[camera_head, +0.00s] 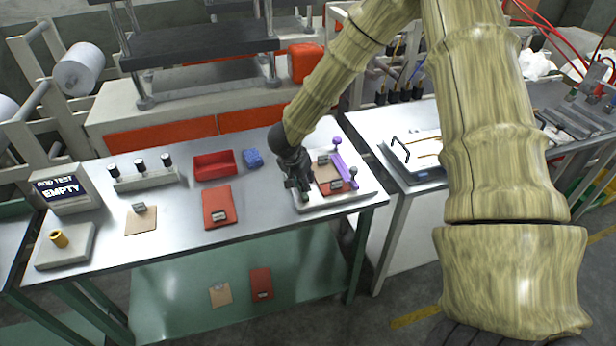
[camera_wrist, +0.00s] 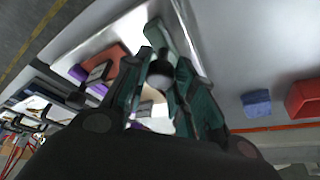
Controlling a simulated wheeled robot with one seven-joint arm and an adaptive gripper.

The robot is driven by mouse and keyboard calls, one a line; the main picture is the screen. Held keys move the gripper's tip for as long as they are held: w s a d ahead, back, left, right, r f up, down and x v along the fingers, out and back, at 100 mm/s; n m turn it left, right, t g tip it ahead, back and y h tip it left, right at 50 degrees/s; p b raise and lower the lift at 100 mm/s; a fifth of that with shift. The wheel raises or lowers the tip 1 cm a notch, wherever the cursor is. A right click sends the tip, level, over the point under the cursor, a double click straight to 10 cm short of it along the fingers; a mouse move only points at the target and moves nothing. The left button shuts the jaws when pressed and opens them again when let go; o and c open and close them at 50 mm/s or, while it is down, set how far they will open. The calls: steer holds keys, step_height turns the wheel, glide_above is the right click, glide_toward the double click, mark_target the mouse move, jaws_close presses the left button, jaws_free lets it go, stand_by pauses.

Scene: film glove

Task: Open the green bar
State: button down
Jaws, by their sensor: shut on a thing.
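My gripper (camera_head: 298,182) is over the left side of a pale tray (camera_head: 345,198) on the metal table. In the wrist view, its dark green fingers (camera_wrist: 163,88) are shut around a rounded grey knob-like part. A grey-green bar (camera_wrist: 157,36) runs out beyond the fingertips; it looks like the green bar, and the gripper hides most of it. In the head view, only a small green end (camera_head: 305,197) shows below the gripper. A purple bar (camera_head: 343,165) with round knobs lies along the tray's right side. A red and a tan piece (camera_head: 328,172) lie between the bars.
A red bin (camera_head: 214,165) and a blue block (camera_head: 253,158) stand left of the tray. A red pad (camera_head: 217,206) and a tan pad (camera_head: 141,219) lie further left. A box (camera_head: 63,191) reads "ROD TEST EMPTY". Bare tabletop lies between the red pad and the tray.

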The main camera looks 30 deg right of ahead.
steer(key=c, duration=1.2)
jaws_free()
steer(key=v, duration=1.2)
steer(key=shift+d, duration=0.15)
